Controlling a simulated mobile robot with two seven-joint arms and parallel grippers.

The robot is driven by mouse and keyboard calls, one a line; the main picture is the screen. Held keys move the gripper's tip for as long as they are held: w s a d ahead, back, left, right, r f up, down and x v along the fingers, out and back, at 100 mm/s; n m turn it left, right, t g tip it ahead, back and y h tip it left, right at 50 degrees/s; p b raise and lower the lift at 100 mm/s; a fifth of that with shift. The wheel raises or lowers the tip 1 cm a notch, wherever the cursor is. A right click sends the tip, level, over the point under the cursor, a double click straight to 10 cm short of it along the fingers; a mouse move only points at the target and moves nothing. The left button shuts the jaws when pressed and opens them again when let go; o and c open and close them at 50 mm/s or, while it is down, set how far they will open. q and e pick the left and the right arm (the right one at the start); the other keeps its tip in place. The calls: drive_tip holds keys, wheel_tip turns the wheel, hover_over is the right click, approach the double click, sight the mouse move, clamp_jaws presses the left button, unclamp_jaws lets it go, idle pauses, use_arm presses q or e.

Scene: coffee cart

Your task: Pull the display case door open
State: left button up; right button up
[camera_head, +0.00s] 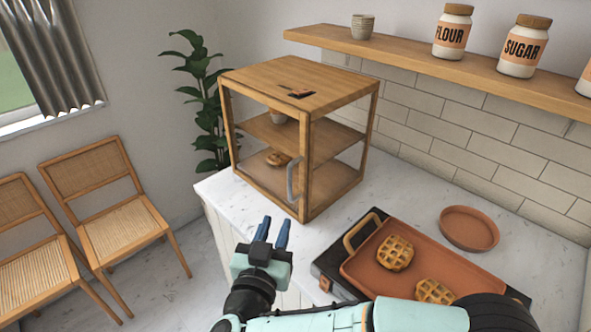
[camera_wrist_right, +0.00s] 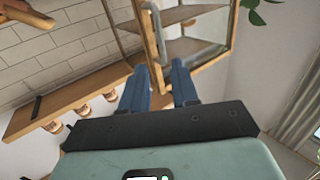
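The wooden display case (camera_head: 318,103) stands on the white counter, with glass sides and shelves inside. Its door (camera_head: 262,162) is on the face towards the lower left and appears closed. A grey, curved vertical handle (camera_head: 293,180) is near the front corner post; it also shows in the right wrist view (camera_wrist_right: 158,32). My right gripper (camera_head: 274,222) is below and slightly left of the handle in the head view, apart from it. In the wrist view its two blue fingers (camera_wrist_right: 159,68) are spread with nothing between them, and the handle lies beyond the tips. My left gripper is not in view.
A terracotta tray (camera_head: 385,284) with waffles lies on a dark appliance below my case-side view, beside a round terracotta dish (camera_head: 469,229). A wall shelf (camera_head: 420,62) holds jars. Chairs (camera_head: 105,200) and a plant (camera_head: 203,95) stand left. Floor before the door looks clear.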

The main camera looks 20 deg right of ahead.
sight(289, 185)
drive_tip(key=x, duration=1.3)
drive_tip(key=shift+w+d+r, duration=0.1)
drive_tip(key=shift+w+d, duration=0.1)
drive_tip(key=shift+w, duration=0.1)
clamp_jaws()
